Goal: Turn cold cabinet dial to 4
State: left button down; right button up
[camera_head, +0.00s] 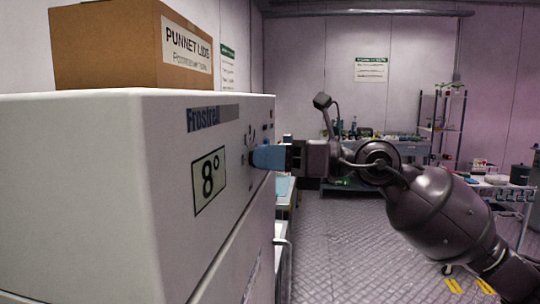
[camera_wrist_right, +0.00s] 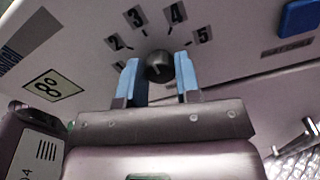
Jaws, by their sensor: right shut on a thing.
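The cold cabinet (camera_head: 120,180) is a white box at the left of the head view, with "Frostrell" lettering and a display (camera_head: 208,181) reading 8°. Its dial (camera_wrist_right: 158,67) is a small dark round knob in the wrist view, with 2, 3, 4 and 5 printed in an arc around it. I cannot tell which number its pointer faces. My right gripper (camera_head: 262,157) reaches the cabinet front from the right. Its blue fingers stand on either side of the dial and are shut on it. In the head view the fingers hide the dial. My left gripper is out of view.
A cardboard box (camera_head: 105,45) labelled for punnet lids stands on the cabinet. A blue square button (camera_wrist_right: 299,17) is right of the dial. A bench (camera_head: 400,148) with small items is at the back, and a white table (camera_head: 505,185) at the right. Floor between is clear.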

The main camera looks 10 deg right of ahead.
jog(key=shift+m+p, duration=3.9)
jog(key=shift+p, duration=1.4)
jog(key=o, duration=0.9)
jog(key=shift+o, duration=0.2)
jog(key=shift+d, duration=0.15)
